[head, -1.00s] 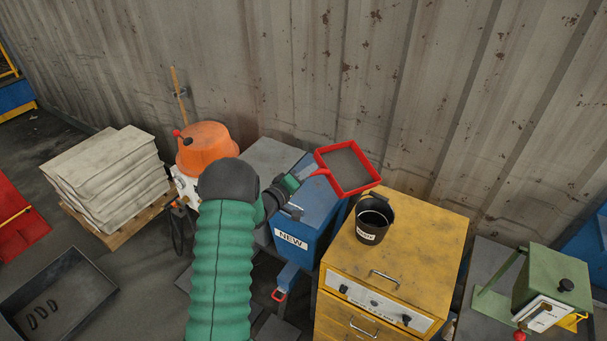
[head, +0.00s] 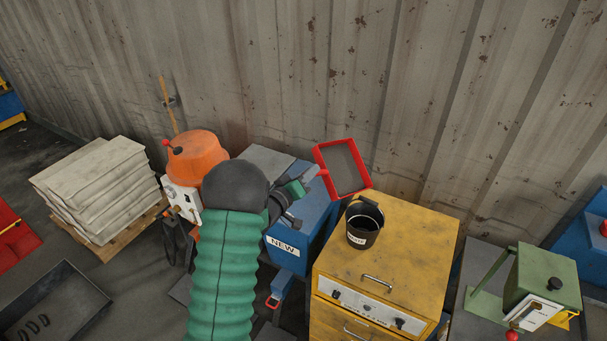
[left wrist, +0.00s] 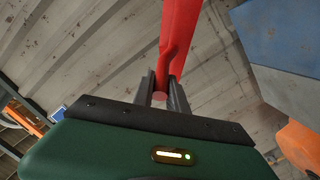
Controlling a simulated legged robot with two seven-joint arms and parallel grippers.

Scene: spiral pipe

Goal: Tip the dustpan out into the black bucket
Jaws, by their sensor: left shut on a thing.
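The red-rimmed dustpan (head: 342,168) with a grey inside is held up in the air, tilted, behind and to the left of the black bucket (head: 364,222). The black bucket stands upright on the yellow cabinet, with a white label on its front. My left gripper (head: 310,176) is shut on the dustpan's red handle, and the handle (left wrist: 178,45) also shows between the fingers (left wrist: 162,92) in the left wrist view. Any contents of the pan are too small to make out. My right gripper is not in view.
The yellow cabinet (head: 400,240) has free top space around the bucket. A blue bin marked NEW (head: 287,247) stands left of it. An orange machine (head: 198,155) and stacked sacks (head: 95,185) are further left. A green machine (head: 540,285) is at right. A corrugated wall closes the back.

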